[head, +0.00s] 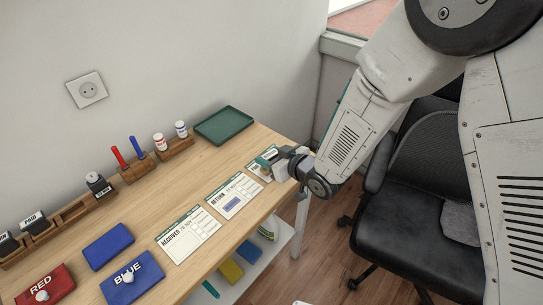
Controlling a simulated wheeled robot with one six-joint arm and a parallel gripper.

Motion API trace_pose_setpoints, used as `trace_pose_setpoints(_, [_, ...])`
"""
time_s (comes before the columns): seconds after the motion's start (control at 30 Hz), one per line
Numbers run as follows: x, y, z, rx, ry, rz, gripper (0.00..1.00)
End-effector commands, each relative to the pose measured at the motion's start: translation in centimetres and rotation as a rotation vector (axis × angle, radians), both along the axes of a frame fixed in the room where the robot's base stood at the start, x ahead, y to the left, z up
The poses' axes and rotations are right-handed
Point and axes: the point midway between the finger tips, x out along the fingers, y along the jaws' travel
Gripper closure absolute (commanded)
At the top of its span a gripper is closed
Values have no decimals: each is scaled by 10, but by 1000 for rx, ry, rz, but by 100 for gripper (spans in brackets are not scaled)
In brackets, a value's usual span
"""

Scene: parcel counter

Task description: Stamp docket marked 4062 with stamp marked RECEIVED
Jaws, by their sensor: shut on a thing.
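Three dockets lie in a row on the wooden counter: a near one headed RECEIVED (188,236), a middle one headed RETURN (241,187) with a blue mark on it, and a far one (254,170) partly hidden by my gripper. Their numbers are too small to read. My gripper (276,158) is over the far docket, shut on what looks like a stamp (267,156). The stamp's marking cannot be read, and I cannot tell whether it touches the paper. Other stamps, one marked PAID (34,222), stand in the wooden rack at the left.
The rack (75,209) has an empty stretch in its middle. Ink pads marked RED (57,280) and BLUE (142,284) and a blue lid (108,247) lie at the near left. Pens, small bottles and a green tray (223,124) line the back. A chair (430,200) stands at right.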

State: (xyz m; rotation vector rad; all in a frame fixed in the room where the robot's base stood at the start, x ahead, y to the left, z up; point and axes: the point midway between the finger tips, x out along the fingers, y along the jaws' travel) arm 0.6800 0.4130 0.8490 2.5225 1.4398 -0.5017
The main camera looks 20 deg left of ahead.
Motion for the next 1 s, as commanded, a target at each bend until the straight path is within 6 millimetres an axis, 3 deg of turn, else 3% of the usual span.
trace_pose_setpoints(1.0, [0, 0, -8, -1, 1, 0, 100])
